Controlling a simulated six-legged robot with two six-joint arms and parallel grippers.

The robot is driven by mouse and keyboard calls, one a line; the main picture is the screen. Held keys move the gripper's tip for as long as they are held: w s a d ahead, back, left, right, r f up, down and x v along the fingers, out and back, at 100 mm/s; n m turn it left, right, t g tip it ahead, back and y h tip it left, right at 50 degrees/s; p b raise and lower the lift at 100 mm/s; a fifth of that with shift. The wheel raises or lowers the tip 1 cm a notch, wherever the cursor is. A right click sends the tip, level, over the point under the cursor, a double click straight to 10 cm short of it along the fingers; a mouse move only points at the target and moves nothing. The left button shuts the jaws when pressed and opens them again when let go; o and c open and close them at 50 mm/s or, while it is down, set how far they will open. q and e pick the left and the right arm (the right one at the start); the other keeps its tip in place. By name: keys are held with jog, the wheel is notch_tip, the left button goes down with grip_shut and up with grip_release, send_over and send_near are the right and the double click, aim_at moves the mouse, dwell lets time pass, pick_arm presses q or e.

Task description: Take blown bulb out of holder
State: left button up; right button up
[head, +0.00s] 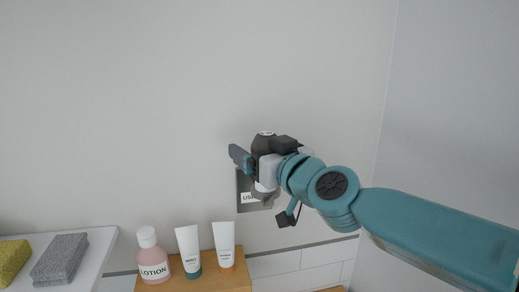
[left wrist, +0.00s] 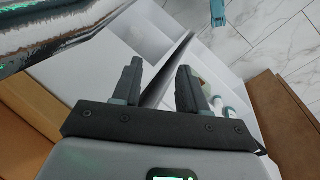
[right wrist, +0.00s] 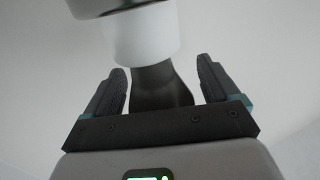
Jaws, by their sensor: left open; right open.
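My right gripper (right wrist: 165,85) is open, with its fingers on either side of a dark grey tapered part (right wrist: 160,88) below a white cylinder (right wrist: 140,36). I see a gap beside each finger. I cannot tell surely which part is the blown bulb and which is the holder. In the head view the right gripper (head: 250,160) is at the wall fitting, in front of a grey plate (head: 245,188) with a partly hidden label that starts "US". The gripper hides much of the fitting. My left gripper (left wrist: 157,75) is open and empty in its wrist view.
A wooden shelf (head: 210,280) below holds a lotion bottle (head: 152,258) and two white tubes, one (head: 188,251) left of the other (head: 224,245). A white ledge (head: 95,255) at left holds a yellow sponge (head: 12,258) and grey cloth (head: 60,258). The upper wall is bare.

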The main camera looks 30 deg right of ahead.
jog(key=shift+w+a, duration=0.1)
jog(key=shift+c, duration=0.4)
jog(key=c, duration=1)
jog(key=shift+a+f+n+g+y+b, duration=0.15)
jog(key=shift+n+y+b, duration=0.75)
jog(key=shift+b, duration=1.3)
jog(key=shift+a+n+g+y+b, duration=0.1)
jog(key=shift+n+g+y+b, duration=0.3)
jog(key=shift+y+b, duration=1.3)
jog(key=shift+s+n+g+y+b, duration=0.25)
jog(key=shift+n+y+b, duration=0.4)
jog(key=shift+b, duration=0.95)
